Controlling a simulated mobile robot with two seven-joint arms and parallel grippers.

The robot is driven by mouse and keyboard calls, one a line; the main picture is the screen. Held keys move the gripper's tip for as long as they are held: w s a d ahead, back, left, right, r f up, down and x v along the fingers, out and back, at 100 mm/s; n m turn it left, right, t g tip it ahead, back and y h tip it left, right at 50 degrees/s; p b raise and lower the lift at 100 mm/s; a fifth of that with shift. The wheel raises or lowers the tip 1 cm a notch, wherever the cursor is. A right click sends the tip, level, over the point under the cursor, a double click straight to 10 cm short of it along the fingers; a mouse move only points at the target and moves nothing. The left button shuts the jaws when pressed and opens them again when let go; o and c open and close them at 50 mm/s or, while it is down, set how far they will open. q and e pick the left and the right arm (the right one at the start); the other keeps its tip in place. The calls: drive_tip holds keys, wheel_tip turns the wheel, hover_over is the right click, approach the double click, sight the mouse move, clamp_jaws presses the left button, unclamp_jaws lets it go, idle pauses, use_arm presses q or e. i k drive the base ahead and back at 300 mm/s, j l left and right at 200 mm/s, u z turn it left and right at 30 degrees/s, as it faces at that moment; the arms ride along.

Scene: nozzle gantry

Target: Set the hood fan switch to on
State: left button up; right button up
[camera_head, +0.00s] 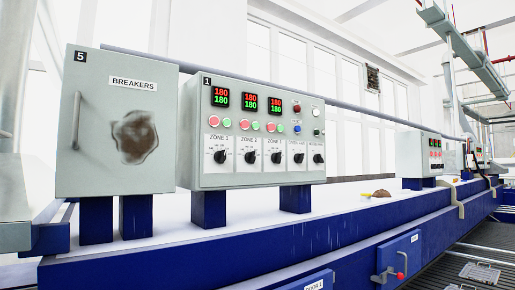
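A grey control box marked 1 (253,135) stands on the blue bench, facing me. A row of black rotary switches runs along its lower front. Three sit under labels ZONE 1, ZONE 2 and ZONE 3. To their right are two smaller-looking switches, a fourth (298,158) and a far-right one (318,158). Their labels are too small to read surely, so I cannot tell which is the hood fan switch or how it is set. Neither of my grippers is in view.
A grey BREAKERS cabinet (118,125), marked 5 and stained brown, stands left of the box. A blue bench (250,245) runs rightward, with a red-knobbed handle (400,276) on its front. Another control box (421,155) stands farther right. A brownish lump (381,194) lies between.

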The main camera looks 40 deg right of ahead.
sight(318, 158)
drive_tip(key=z, duration=1.6)
drive_tip(key=i+l, duration=0.4)
drive_tip(key=l, duration=0.15)
drive_tip(key=i+l, duration=0.35)
drive_tip(key=l, duration=0.2)
drive_tip(key=i+l, duration=0.4)
drive_tip(key=l, duration=0.15)
drive_tip(key=i+l, duration=0.35)
drive_tip(key=l, duration=0.2)
drive_tip(key=z, duration=0.05)
